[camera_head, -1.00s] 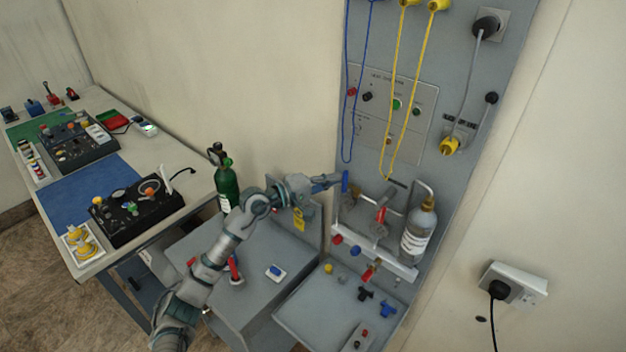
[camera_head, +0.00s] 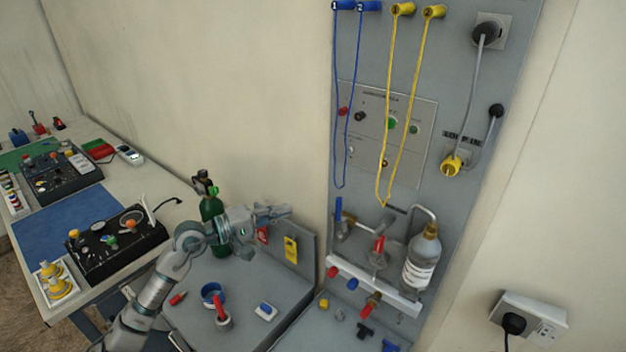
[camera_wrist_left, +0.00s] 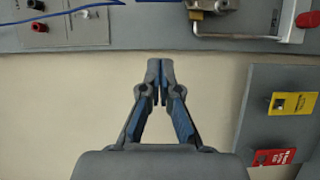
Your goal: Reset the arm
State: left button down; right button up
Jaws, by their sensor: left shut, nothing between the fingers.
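My left gripper (camera_head: 273,212) is in the air in front of the wall, above the grey bench box and left of the panel. It is shut and empty. Its two fingers also meet at the tips in the left wrist view (camera_wrist_left: 160,70), with nothing between them. My left arm comes up from the bottom left of the head view. The green cylinder (camera_head: 212,215) stands just behind my left wrist, partly hidden by it. My right gripper is not in view.
The grey wall panel (camera_head: 455,110) carries blue and yellow cords, a bottle (camera_head: 422,258) and valves. A grey box (camera_head: 230,280) holds a blue tape roll (camera_head: 212,293) and small parts. A yellow tag (camera_head: 291,250) hangs behind it. A table (camera_head: 170,190) with control boxes is at left.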

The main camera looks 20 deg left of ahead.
pick_arm(q)
jog(key=s+a+f+m+y, duration=0.1)
jog(key=s+f+m+y, duration=0.45)
jog(key=f, duration=0.75)
jog(key=s+f+m+g+y, duration=0.1)
jog(key=s+f+m+y, duration=0.45)
jog(key=f, duration=0.65)
jog(key=s+a+f+m+y, duration=0.1)
jog(key=s+f+m+y, duration=0.5)
jog(key=f, duration=0.7)
jog(key=s+d+f+n+g+h, duration=0.25)
jog(key=s+f+g, duration=0.2)
jog(key=s, duration=0.55)
jog(key=s+d+f+n+g+h, duration=0.2)
jog(key=s+d+f+n+g, duration=0.25)
jog(key=s, duration=0.45)
jog(key=s+f, duration=0.2)
jog(key=f, duration=1.2)
jog(key=s+f+m, duration=0.1)
jog(key=s+f, duration=0.1)
jog(key=f, duration=1.2)
jog(key=shift+s+a+f+g+p, duration=0.2)
jog(key=shift+f+g+p, duration=0.1)
jog(key=shift+g, duration=0.1)
